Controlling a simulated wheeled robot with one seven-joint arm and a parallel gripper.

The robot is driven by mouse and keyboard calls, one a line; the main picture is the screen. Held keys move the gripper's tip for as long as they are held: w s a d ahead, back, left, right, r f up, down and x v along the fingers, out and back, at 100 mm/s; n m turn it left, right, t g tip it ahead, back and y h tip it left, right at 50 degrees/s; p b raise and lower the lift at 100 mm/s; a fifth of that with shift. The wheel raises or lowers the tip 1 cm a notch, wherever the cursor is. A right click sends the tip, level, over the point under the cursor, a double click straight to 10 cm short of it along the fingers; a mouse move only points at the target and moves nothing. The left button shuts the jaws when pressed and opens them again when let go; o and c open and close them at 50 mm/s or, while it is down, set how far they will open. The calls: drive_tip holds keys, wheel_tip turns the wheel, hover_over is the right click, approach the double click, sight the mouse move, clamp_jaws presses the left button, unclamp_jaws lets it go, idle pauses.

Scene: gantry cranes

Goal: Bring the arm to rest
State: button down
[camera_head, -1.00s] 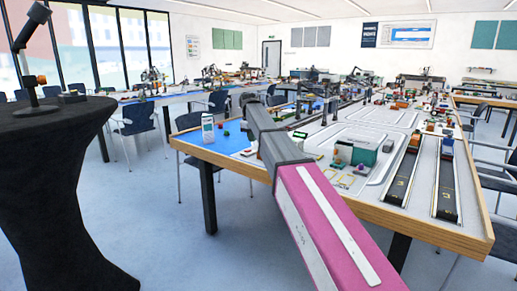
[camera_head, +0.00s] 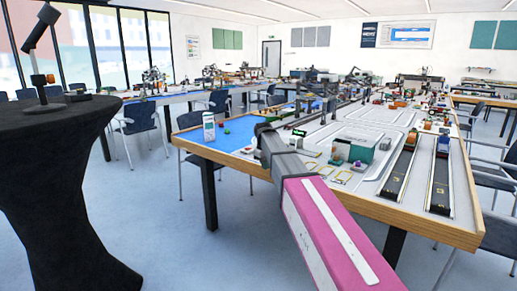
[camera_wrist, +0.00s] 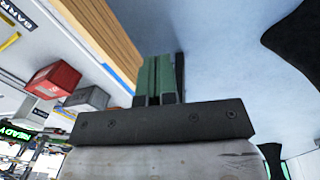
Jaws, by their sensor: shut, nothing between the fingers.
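My gripper (camera_wrist: 160,80) shows in the wrist view with its green fingers together and nothing between them. Past the fingers are the table's wooden edge and the blue floor. In the head view my pink and grey arm reaches from the lower right toward the near left corner of the table (camera_head: 440,230). The gripper itself cannot be made out there.
The table bears a model port with dark lanes (camera_head: 398,168), a green-grey block (camera_head: 357,146) and a white handheld device (camera_head: 209,126). A black-draped stand (camera_head: 60,190) is at the left. A chair (camera_head: 142,125) stands behind. Blue floor between stand and table is clear.

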drive_tip(key=s+d+f+m, duration=0.2)
drive_tip(key=s+d+f, duration=0.3)
drive_tip(key=s+f, duration=0.3)
drive_tip(key=s+d+f+m, duration=0.3)
drive_tip(key=s+d+f, duration=0.2)
drive_tip(key=s+f, duration=0.4)
drive_tip(key=s+d+f+m+g, duration=0.1)
drive_tip(key=s+d+f+m, duration=0.2)
drive_tip(key=s+d+f, duration=0.2)
drive_tip(key=s+f, duration=0.3)
drive_tip(key=s, duration=0.4)
drive_tip(key=shift+s+d+f+y, duration=0.3)
drive_tip(key=shift+s+y, duration=0.1)
